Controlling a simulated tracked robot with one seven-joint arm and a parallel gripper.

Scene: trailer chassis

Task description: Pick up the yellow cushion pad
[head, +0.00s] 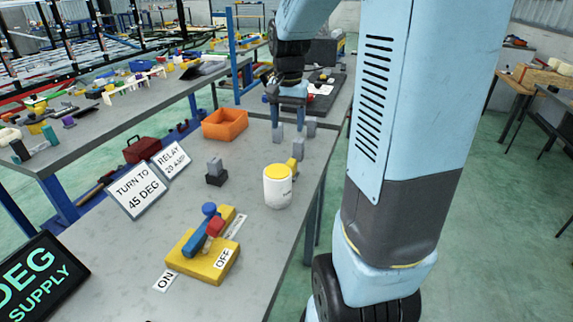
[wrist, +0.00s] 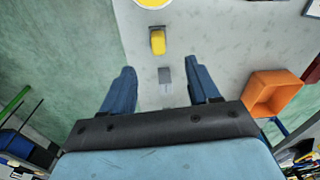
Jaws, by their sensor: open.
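A small yellow piece (head: 292,164), which may be the yellow cushion pad, is beside a white cup with a yellow top (head: 277,190) on the grey table. In the wrist view the yellow piece (wrist: 158,42) lies beyond my fingertips, near the middle, with a grey part at its top end. My gripper (wrist: 163,74) is open and empty, its two blue fingers spread apart. In the head view my gripper (head: 289,112) points down over the far part of the table, behind the yellow piece. A small grey block (wrist: 165,75) shows between the fingers.
Several small grey blocks (head: 278,133) stand near my gripper. An orange bin (head: 225,124) is to the left. A yellow lever base (head: 202,257), a dark-based grey block (head: 215,172) and signs (head: 137,189) are nearer. The table's right edge is close to the cup.

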